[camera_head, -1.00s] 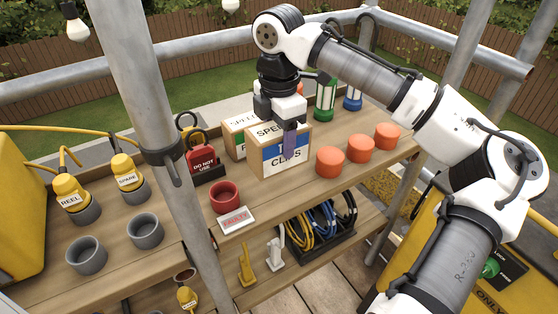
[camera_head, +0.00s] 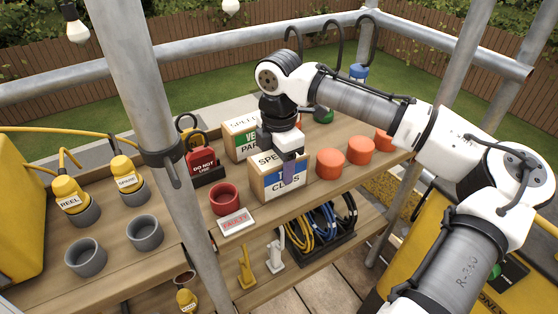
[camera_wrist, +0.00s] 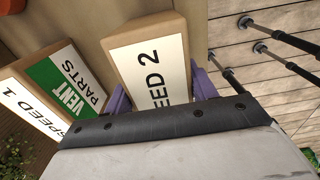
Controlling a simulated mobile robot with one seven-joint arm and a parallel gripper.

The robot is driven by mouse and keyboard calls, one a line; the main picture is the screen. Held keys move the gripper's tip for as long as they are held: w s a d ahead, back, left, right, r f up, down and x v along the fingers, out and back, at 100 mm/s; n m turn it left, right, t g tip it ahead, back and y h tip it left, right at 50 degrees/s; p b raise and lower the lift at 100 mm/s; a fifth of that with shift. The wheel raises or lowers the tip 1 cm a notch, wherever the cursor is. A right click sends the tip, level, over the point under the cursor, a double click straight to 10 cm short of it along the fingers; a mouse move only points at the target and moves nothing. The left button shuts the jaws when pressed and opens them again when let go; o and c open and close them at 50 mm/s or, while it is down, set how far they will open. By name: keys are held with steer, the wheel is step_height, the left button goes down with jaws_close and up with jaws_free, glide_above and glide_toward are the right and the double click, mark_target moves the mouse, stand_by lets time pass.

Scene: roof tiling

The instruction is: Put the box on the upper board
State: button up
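The box (camera_head: 266,188), a cardboard box with a white and blue label reading partly "CLIPS", is over the upper board (camera_head: 338,193) near its front edge. In the wrist view its top (camera_wrist: 148,62) reads "EED 2". My gripper (camera_head: 288,170) comes down on it from above, one purple finger across its front face. In the wrist view the purple fingers (camera_wrist: 160,95) lie against two opposite sides of the box, shut on it. The box looks upright. I cannot tell whether its underside touches the board.
A second box (camera_head: 240,141), with a green "VENT PARTS" label, stands close behind. Orange cylinders (camera_head: 330,164) stand to the right, a red cup (camera_head: 225,199) and a small sign (camera_head: 236,222) to the left. A cable tray (camera_head: 318,246) is below. A scaffold pole (camera_head: 152,110) rises left.

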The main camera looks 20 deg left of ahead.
steer(key=o, duration=0.4)
step_height(320, 180, up, 12)
steer(key=shift+r, duration=0.15)
stand_by(0.3)
